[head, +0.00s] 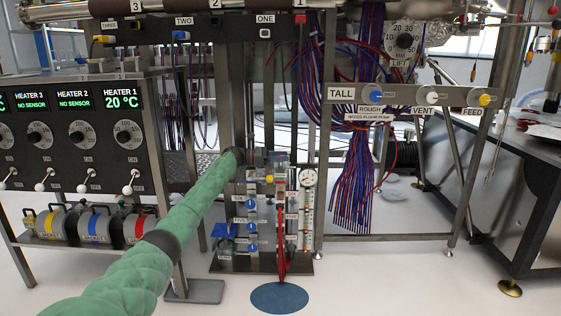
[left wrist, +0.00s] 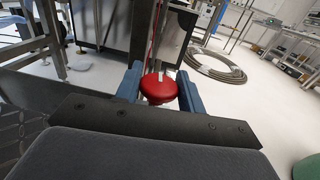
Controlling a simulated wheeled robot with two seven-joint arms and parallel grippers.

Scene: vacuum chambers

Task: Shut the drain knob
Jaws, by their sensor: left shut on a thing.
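A red round knob (left wrist: 160,90) with a pale mark on top sits between the two blue fingers of my left gripper (left wrist: 158,84) in the left wrist view. The fingers are shut on its sides. I see no label on it, so I cannot tell from the picture alone that it is the drain knob. In the head view my green-sleeved left arm reaches to the valve stand in the middle, and my left gripper (head: 277,159) is at the top of that stand. The knob is hard to make out there. My right gripper is not in view.
The valve stand has several blue knobs (head: 252,230), a round gauge (head: 308,178) and a red upright part (head: 282,225). The heater panel (head: 80,125) stands left, and a rail with ROUGH, VENT and FEED knobs (head: 425,97) right. A blue disc (head: 279,298) lies on the floor.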

